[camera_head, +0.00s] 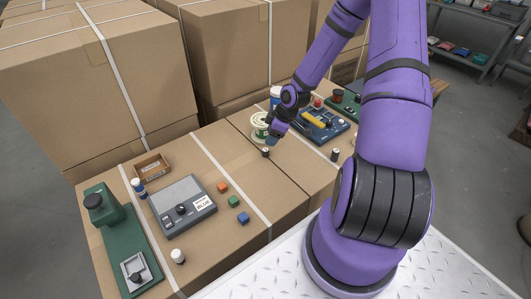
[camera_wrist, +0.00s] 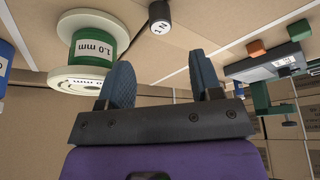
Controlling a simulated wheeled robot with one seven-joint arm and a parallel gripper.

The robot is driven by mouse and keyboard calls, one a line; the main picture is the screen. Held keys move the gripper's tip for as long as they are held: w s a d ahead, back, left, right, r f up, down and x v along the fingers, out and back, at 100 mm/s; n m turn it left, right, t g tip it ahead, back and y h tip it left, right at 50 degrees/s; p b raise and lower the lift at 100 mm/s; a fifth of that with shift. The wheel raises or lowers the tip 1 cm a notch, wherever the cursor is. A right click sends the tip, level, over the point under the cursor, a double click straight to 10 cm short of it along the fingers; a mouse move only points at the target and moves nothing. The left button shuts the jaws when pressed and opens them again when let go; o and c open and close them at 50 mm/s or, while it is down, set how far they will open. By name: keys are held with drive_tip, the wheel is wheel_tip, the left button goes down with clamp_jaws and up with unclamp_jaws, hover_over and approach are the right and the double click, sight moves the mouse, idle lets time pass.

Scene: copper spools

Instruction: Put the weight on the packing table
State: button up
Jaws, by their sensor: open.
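A small dark cylinder (camera_head: 265,152), probably the weight, stands on a strapped carton just below my gripper (camera_head: 274,132). In the wrist view a dark weight (camera_wrist: 159,20) with a white end marked "1 N" lies beyond my gripper (camera_wrist: 163,80). The two blue fingers are apart with nothing between them, and the weight is clear of them. A green and cream spool (camera_wrist: 94,45) labelled "1.0 mm" is beside the weight; it also shows in the head view (camera_head: 259,121), partly hidden by my gripper. I cannot tell which surface is the packing table.
A grey device (camera_head: 183,208) labelled "BLUE", small coloured cubes (camera_head: 233,201), a green stand (camera_head: 110,225) and a small open box (camera_head: 152,167) occupy the front carton. A blue tray (camera_head: 325,127) and another dark cylinder (camera_head: 335,154) lie right of my gripper. Tall cartons (camera_head: 95,75) stand behind.

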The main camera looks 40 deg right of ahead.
sight(266, 149)
drive_tip(key=shift+s+d+f+x, duration=0.1)
drive_tip(key=shift+s+x, duration=0.05)
drive_tip(key=shift+x, duration=1.1)
drive_tip(key=shift+s+d+f+x, duration=0.1)
drive_tip(key=shift+x, duration=1.2)
drive_tip(key=shift+s+d+x, duration=0.1)
drive_tip(key=shift+s+x, duration=0.05)
drive_tip(key=shift+x, duration=1.1)
clamp_jaws()
drive_tip(key=shift+r, duration=0.15)
